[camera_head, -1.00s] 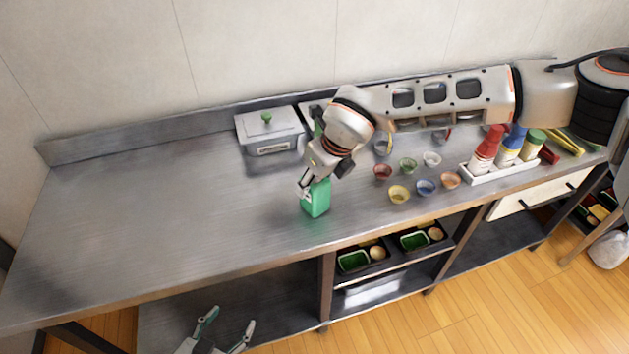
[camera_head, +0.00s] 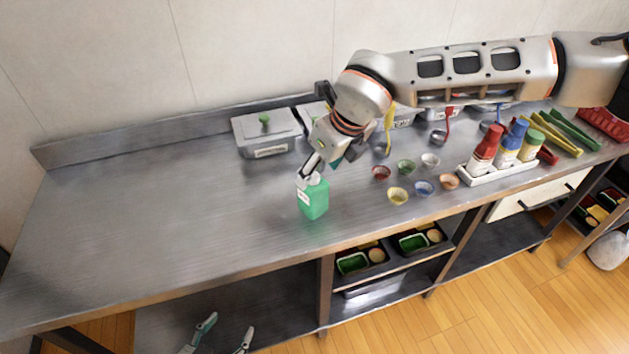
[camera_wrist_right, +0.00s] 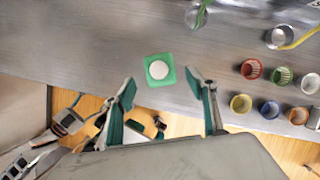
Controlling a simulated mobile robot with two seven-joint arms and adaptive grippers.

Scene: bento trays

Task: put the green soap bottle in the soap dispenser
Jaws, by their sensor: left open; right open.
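The green soap bottle (camera_head: 314,202), with a white cap and label, stands upright on the steel counter near its front edge. In the right wrist view the bottle (camera_wrist_right: 151,83) shows from above, just beyond the fingertips. My right gripper (camera_head: 313,168) is open at the bottle's top; in the wrist view its teal fingers (camera_wrist_right: 166,88) are spread and hold nothing. My left gripper (camera_head: 230,324) is open and empty, low in front of the counter. A clear round vessel (camera_wrist_right: 195,17) at the wrist view's top may be the soap dispenser; I cannot tell.
A lidded grey box (camera_head: 268,134) stands at the back. Several small coloured bowls (camera_head: 398,196) and a white rack (camera_head: 497,171) of red, blue and green-capped bottles are to the right. The counter (camera_head: 150,220) is clear on the left.

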